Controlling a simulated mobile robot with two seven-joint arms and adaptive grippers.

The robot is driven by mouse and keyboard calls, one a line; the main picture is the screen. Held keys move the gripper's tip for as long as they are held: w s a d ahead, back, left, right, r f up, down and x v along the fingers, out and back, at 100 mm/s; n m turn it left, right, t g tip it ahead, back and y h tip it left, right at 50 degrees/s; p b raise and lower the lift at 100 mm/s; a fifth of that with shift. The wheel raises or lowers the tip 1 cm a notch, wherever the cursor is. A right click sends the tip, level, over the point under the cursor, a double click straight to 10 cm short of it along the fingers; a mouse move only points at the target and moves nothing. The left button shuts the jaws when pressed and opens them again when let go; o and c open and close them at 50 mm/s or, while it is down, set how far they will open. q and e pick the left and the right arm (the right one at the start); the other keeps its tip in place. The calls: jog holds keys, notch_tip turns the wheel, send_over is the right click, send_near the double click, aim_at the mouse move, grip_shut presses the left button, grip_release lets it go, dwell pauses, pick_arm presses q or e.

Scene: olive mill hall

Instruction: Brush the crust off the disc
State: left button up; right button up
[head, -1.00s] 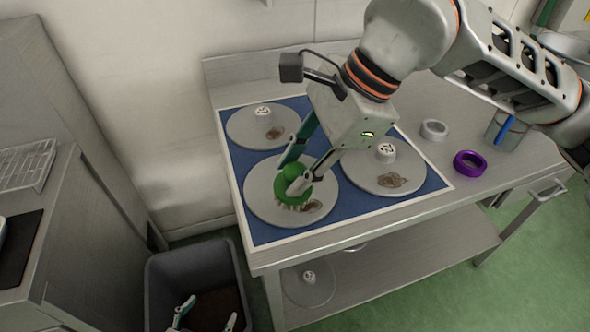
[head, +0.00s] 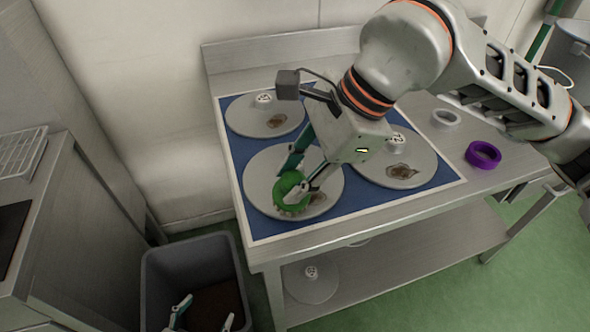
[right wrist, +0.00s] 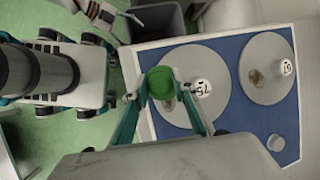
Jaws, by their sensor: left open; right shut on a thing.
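My right gripper (head: 305,185) is shut on a round green brush (head: 290,190). It holds the brush over the near left part of the front left disc (head: 262,168); I cannot tell if the bristles touch. A brown crust patch (head: 317,199) lies on that disc, right of the brush. The right wrist view shows the brush (right wrist: 162,84) between the fingers and the disc's numbered white knob (right wrist: 201,88). A back left disc (head: 243,115) and a right disc (head: 425,160) each carry brown crust. My left gripper (head: 205,318) is open and empty over the grey bin.
The discs lie on a blue mat (head: 253,226) on a steel table. A white ring (head: 445,118) and a purple ring (head: 483,155) stand right of the mat. A grey bin (head: 160,265) stands front left. Another disc (head: 311,285) lies on the lower shelf.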

pick_arm(q)
jog(key=shift+s, duration=0.1)
dwell(0.5)
jog(key=shift+s+f+b, duration=0.35)
jog(key=shift+f, duration=0.3)
pick_arm(e)
jog(key=shift+w+f, duration=0.2)
jog(key=shift+f, duration=0.65)
